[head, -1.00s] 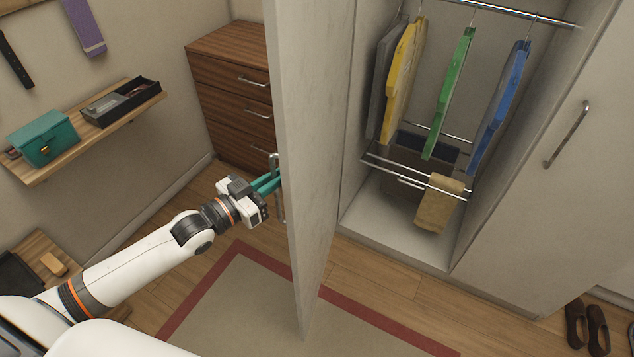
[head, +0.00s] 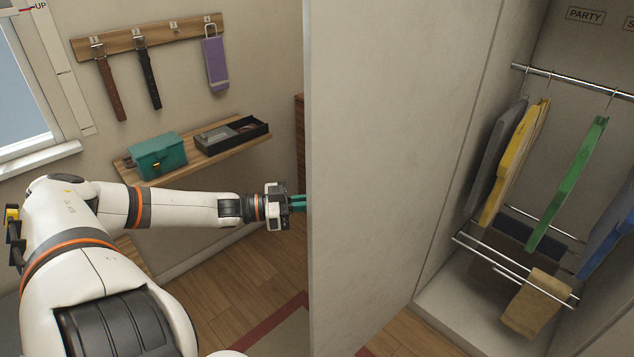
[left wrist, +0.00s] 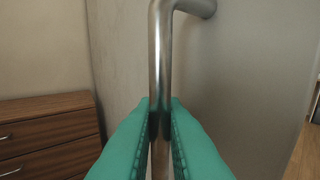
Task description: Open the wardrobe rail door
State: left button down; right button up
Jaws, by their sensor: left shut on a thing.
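The wardrobe rail door (head: 375,180) is swung open and stands in the middle of the head view. To its right the wardrobe interior shows, with clothes on a rail (head: 565,80). My left gripper (head: 298,203) is at the door's left edge, its fingertips partly hidden behind the door. In the left wrist view the teal fingers close around the vertical bar of the metal door handle (left wrist: 161,60), one finger on each side. The handle is hidden behind the door in the head view. My right gripper is not in view.
A wooden shelf (head: 228,145) with a teal box (head: 159,156) and a black tray (head: 232,134) is on the left wall, above my left forearm. A drawer chest (left wrist: 50,135) stands beyond the door. A tan cloth (head: 534,305) hangs on the lower rack.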

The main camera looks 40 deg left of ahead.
pick_arm(q)
jog(key=shift+r, duration=0.15)
jog(key=c, duration=1.8)
grip_release()
jog(key=shift+w, duration=0.1)
jog(key=shift+p+v, duration=2.9)
jog(key=shift+v, duration=2.9)
jog(key=shift+w, duration=0.1)
